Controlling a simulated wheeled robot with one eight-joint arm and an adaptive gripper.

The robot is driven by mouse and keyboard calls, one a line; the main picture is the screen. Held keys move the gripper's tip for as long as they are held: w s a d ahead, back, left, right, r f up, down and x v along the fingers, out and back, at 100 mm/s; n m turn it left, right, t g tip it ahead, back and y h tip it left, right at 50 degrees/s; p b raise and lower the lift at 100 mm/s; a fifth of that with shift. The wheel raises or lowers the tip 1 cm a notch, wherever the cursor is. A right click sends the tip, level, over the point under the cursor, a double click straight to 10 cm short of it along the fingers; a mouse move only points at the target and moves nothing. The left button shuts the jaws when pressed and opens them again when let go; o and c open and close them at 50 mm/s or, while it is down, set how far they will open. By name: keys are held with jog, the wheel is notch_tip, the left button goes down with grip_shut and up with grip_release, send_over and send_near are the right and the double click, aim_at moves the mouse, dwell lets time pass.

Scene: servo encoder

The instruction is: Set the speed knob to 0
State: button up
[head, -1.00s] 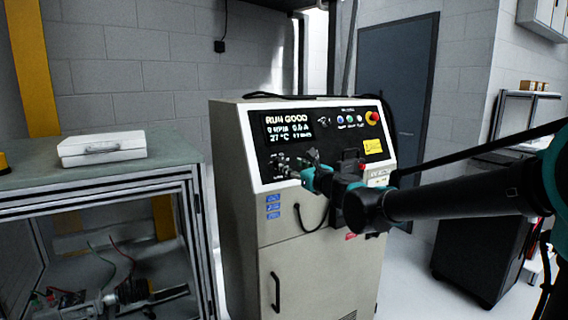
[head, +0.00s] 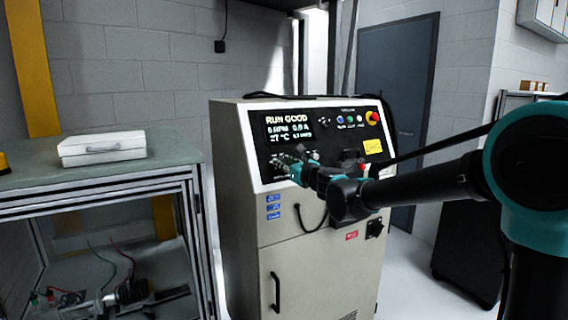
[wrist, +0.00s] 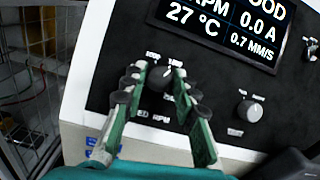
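In the wrist view a dark round knob (wrist: 161,79) with a light pointer mark sits on the black panel, with an "RPM" label below it; its small scale marks are too blurred to read. My gripper (wrist: 160,70) has its two green-and-black fingers on either side of this knob, with the fingertips spread and a gap visible between them. I cannot tell whether either finger touches the knob. In the head view my gripper (head: 291,164) is at the lower left of the control panel and hides the knob there.
A second grey knob (wrist: 249,111) is to the right on the panel. The display (head: 288,126) above reads "RUN GOOD", 27 °C and 0.0 A. A red emergency button (head: 372,118) is at upper right. A workbench (head: 40,183) with a white case (head: 103,148) stands left of the cabinet.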

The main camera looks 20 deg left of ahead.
grip_shut()
